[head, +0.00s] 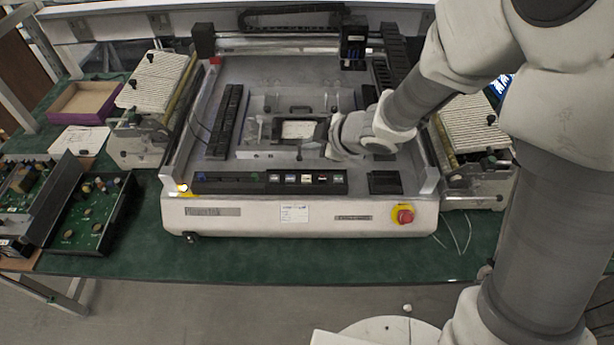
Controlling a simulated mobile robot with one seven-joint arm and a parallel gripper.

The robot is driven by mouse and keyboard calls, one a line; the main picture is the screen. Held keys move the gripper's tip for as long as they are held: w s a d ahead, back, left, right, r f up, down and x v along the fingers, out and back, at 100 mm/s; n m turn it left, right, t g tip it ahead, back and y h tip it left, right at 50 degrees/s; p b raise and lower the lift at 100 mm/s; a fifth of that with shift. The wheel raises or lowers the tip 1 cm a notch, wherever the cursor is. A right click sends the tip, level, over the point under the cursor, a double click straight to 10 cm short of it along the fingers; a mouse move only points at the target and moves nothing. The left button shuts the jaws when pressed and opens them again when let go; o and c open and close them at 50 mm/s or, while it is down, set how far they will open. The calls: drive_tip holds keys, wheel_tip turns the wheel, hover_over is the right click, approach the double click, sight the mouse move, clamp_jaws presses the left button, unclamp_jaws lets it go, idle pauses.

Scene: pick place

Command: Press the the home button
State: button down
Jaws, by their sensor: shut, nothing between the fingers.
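The machine (270,215) stands on a green table, with a black button panel (235,187) along its front top edge. The panel carries a row of several small labelled buttons (305,178); the labels are too small to read, so I cannot tell which is the home button. My gripper (303,146) is shut and empty. It reaches in from the right over the machine's bed, behind the button panel and apart from the buttons. My wrist hides part of the bed's right side.
A red emergency knob (404,215) on yellow sits on the machine's front right. A gantry head (353,45) stands at the back. Ridged feeder units (155,80) flank the machine. Open electronics boxes (90,210) lie at left. The table front (250,258) is clear.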

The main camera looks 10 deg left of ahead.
drive_tip(key=shift+f+b, duration=4.15)
drive_tip(key=shift+f, duration=0.2)
drive_tip(key=shift+f+b, duration=0.3)
drive_tip(key=shift+f, duration=0.1)
drive_tip(key=shift+f+b, duration=0.35)
drive_tip(key=shift+f, duration=0.05)
drive_tip(key=shift+r, duration=0.1)
drive_tip(key=shift+r+p, duration=0.75)
drive_tip(key=shift+p, duration=0.15)
wheel_tip(320, 180, up, 5)
drive_tip(key=p, duration=0.5)
